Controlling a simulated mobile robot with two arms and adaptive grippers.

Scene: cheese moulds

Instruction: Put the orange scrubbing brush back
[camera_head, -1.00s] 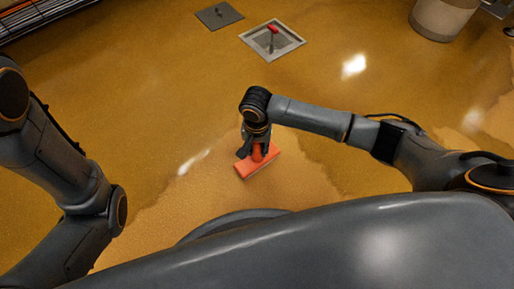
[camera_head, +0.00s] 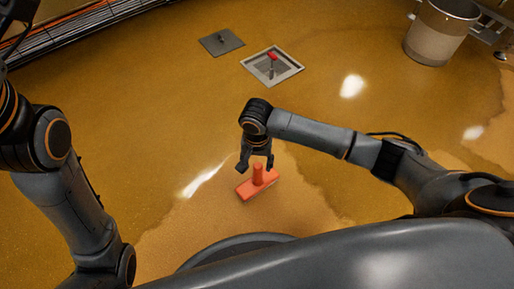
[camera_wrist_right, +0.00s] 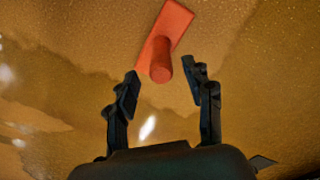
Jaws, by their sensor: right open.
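The orange scrubbing brush (camera_head: 257,183) lies on the wet floor in front of my base, its stubby handle pointing up. My right gripper (camera_head: 256,167) is just beyond it in the head view, with its fingers spread and apart from the brush. In the right wrist view the brush (camera_wrist_right: 163,45) is ahead of the open fingers (camera_wrist_right: 161,85), its round handle near the gap between them. Nothing is held. My left arm is at the left edge of the head view; its gripper is out of frame.
A square floor drain (camera_head: 287,72) with a red-topped tool (camera_head: 272,58) in it is further back, beside a dark square plate (camera_head: 221,42). A metal bucket (camera_head: 437,35) stands at the back right. A rack or grate (camera_head: 75,35) runs along the back left. The floor between is clear.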

